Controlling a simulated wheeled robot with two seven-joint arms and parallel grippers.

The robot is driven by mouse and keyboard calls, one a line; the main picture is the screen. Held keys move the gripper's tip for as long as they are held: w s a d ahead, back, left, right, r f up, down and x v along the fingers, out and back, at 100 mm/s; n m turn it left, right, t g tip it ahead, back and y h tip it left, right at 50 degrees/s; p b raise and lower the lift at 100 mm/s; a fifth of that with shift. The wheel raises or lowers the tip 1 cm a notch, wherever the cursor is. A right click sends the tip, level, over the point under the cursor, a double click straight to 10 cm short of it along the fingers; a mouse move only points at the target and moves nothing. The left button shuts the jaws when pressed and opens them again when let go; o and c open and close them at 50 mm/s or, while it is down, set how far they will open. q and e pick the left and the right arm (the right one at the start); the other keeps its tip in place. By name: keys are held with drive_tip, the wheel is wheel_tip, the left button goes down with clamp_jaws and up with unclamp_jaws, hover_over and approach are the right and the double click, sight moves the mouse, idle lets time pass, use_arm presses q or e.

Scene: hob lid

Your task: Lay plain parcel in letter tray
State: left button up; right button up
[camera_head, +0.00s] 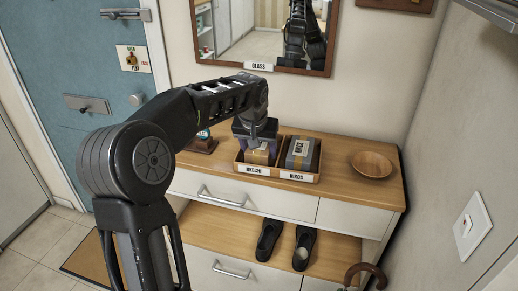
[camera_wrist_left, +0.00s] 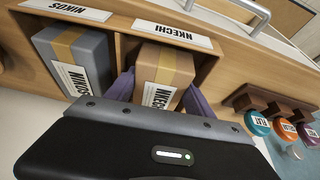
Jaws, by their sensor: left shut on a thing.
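The plain brown parcel (camera_head: 258,157) with a tan tape band sits in the left compartment of the wooden letter tray (camera_head: 276,180), behind the front label NKECHI. In the left wrist view the parcel (camera_wrist_left: 165,67) also bears an NKECHI label. My left gripper (camera_head: 258,143) reaches down from above and is shut on it, with its purple fingers (camera_wrist_left: 160,95) on either side. I cannot tell whether the parcel touches the tray floor. A grey parcel (camera_head: 300,153) with a tape band fills the right compartment, labelled NIKOS. My right gripper is not in view.
The tray stands on a wooden-topped cabinet (camera_head: 340,148). A wooden bowl (camera_head: 372,164) is to its right. A wooden stand (camera_head: 203,146) is to its left; coloured round tags (camera_wrist_left: 285,131) show in the wrist view. A mirror (camera_head: 262,40) hangs behind. Black shoes (camera_head: 268,240) rest on the lower shelf.

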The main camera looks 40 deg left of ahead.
use_arm(q)
drive_tip(key=shift+f, duration=0.2)
drive_tip(key=o, duration=1.2)
drive_tip(key=shift+o, duration=0.2)
drive_tip(key=shift+r, duration=0.15)
drive_tip(key=shift+r, duration=0.2)
drive_tip(key=v, duration=1.2)
drive_tip(key=shift+f, duration=0.15)
